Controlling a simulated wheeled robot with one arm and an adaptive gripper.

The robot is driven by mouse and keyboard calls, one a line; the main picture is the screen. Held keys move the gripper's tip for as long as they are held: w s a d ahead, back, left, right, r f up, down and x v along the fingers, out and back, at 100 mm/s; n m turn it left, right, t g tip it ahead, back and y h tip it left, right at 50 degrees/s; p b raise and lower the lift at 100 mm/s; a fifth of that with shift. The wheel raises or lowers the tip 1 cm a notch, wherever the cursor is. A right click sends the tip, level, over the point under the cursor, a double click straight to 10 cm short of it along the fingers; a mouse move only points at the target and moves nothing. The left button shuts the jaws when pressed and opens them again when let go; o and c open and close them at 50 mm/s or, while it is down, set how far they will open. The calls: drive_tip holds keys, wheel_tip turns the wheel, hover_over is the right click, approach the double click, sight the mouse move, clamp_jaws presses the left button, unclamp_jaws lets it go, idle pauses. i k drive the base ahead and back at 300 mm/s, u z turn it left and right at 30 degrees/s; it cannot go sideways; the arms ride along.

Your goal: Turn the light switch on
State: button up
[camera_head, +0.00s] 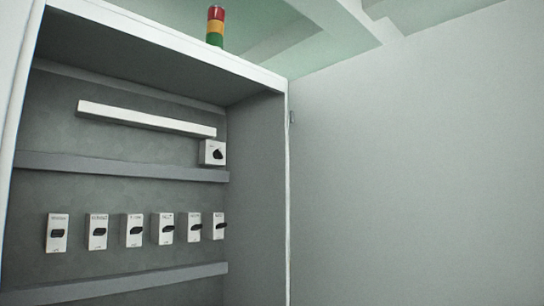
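A row of several white rotary switches with black knobs is mounted low on the grey back panel of an open cabinet. The leftmost switch (57,233) and the one beside it (97,232) have dark knobs; the rightmost switch (219,226) is near the right inner wall. Their labels are too small to read, so I cannot tell which is the light switch. A separate white switch (212,153) with a black knob sits higher up at the right. A white bar lamp (145,118) runs across the upper panel and shows no clear glow. My gripper is not in view.
The cabinet's white frame (170,41) surrounds the opening. Its door (415,170) appears swung open to the right, filling that side. Grey rails (120,167) cross the panel. A red, yellow and green signal tower (215,27) stands on top. The space before the switches looks clear.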

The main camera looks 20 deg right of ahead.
sight(216, 154)
drive_tip(key=z, duration=0.05)
drive_tip(key=i, duration=1.2)
drive_tip(key=u, duration=1.1)
